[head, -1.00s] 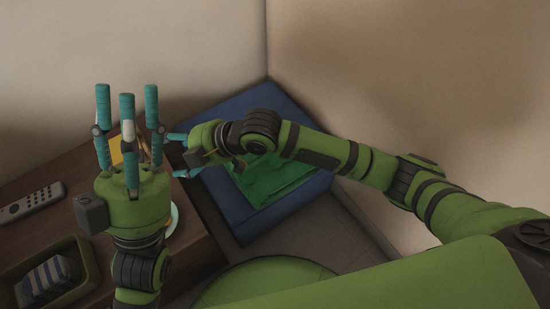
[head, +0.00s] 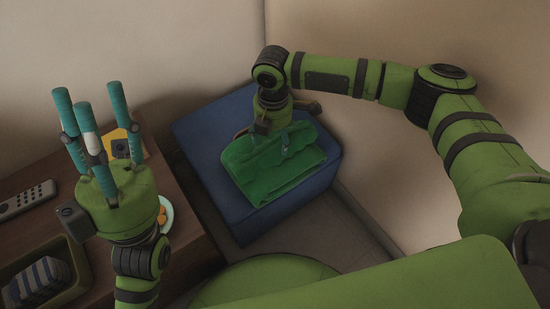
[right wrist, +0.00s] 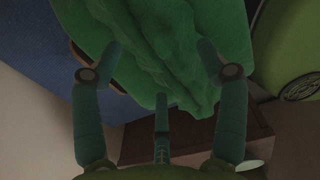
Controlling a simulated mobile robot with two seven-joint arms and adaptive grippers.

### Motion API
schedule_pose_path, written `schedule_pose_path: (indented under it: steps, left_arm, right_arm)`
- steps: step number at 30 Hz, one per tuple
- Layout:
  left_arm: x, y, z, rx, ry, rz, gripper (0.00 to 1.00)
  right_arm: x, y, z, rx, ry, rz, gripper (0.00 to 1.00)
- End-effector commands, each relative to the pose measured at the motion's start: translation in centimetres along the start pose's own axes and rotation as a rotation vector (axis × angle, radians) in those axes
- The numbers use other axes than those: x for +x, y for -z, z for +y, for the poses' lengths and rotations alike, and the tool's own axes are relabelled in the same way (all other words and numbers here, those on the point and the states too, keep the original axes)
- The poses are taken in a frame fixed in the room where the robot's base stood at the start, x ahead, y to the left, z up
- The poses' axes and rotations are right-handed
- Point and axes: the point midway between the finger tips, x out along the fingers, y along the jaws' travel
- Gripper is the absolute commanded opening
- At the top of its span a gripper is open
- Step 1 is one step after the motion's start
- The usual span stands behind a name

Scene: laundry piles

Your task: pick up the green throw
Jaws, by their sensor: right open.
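The green throw (head: 272,170) lies folded in a rumpled stack on top of a blue padded block (head: 215,130). My right gripper (head: 283,140) points down at the throw's far side, its fingers partly hidden. In the right wrist view the throw (right wrist: 165,55) fills the top middle, with the spread fingers of the right gripper (right wrist: 160,85) around its near part. They are open, and I cannot tell whether they touch the cloth. My left gripper (head: 88,105) points up over the wooden table at the left, its fingers apart and empty.
The wooden table (head: 190,215) holds a remote control (head: 28,199), an orange-yellow item (head: 133,142), a small plate (head: 166,212) and a dark tray (head: 75,262) with a striped cloth (head: 38,282). Walls close in behind and to the right of the blue block.

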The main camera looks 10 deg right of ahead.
Motion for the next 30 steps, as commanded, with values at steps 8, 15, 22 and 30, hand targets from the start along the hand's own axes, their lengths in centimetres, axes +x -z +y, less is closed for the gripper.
schedule_pose_path:
  steps: [8, 15, 22, 30]
  left_arm:
    - [-0.48, 0.54, -0.47, 0.001, 0.013, 0.054, 0.4]
    - [-0.46, 0.53, -0.46, 0.001, 0.012, 0.053, 0.4]
    - [-0.45, 0.53, -0.45, 0.001, 0.012, 0.052, 0.4]
    - [-0.04, 0.53, -0.4, 0.003, 0.01, 0.044, 0.4]
  right_arm:
    - [1.29, 0.06, 0.0, -0.001, -0.002, 0.0, 0.74]
    - [1.27, 0.06, -0.01, -0.001, -0.001, 0.0, 0.18]
    - [1.19, 0.07, 0.03, -0.001, -0.003, 0.001, 0.0]
    - [0.48, 0.07, 0.02, -0.001, -0.002, 0.001, 0.0]
